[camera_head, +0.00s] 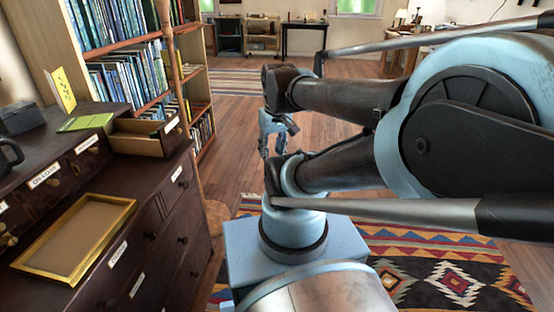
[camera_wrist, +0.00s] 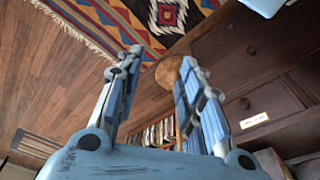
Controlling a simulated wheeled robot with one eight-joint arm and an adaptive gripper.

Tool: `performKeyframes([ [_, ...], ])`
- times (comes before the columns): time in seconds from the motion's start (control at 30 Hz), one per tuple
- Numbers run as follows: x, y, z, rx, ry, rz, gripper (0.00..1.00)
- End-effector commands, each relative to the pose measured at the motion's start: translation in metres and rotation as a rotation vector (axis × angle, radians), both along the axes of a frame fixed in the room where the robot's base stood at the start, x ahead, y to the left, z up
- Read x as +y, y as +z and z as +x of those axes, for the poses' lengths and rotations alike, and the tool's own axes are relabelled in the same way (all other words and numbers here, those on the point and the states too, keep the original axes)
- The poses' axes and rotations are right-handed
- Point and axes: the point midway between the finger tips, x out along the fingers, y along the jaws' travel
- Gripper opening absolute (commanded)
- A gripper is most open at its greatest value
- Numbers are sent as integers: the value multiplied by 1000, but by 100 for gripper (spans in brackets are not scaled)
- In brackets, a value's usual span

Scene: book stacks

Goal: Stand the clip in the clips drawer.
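A small drawer (camera_head: 140,142) stands pulled open at the far end of the dark cabinet. The label on its front is too small to read, so I cannot tell if it is the clips drawer. Other small labelled drawers along the cabinet are shut; one reads "ON LOAN" (camera_head: 45,176). I cannot make out a clip in either view. My gripper (camera_head: 268,146) hangs over the floor to the right of the cabinet, apart from the drawers. In the wrist view my gripper (camera_wrist: 160,62) has its two fingers well apart with nothing between them.
A gold-rimmed tray (camera_head: 122,200) lies on the cabinet's near ledge. A green flat item (camera_head: 86,122), a standing yellow card (camera_head: 61,90) and a dark box (camera_head: 20,117) are on top. A bookcase (camera_head: 150,45) rises behind. A patterned rug (camera_head: 450,270) covers the floor at right.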

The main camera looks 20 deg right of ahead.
Motion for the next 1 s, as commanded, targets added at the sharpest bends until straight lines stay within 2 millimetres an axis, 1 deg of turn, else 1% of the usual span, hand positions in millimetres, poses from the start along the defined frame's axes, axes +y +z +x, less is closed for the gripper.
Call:
performKeyframes([
  [0.03, -5, -7, -7, -2, -44, -2, 35],
  [0.1, -10, -15, -14, -6, -95, -6, 35],
  [0.27, -13, -23, -20, -9, -150, -9, 35],
  [0.77, -13, -23, -20, -10, -152, -9, 35],
  [0.83, -13, -27, -12, 1, -151, -9, 35],
  [1.0, -13, -28, -12, 2, -151, -10, 35],
])
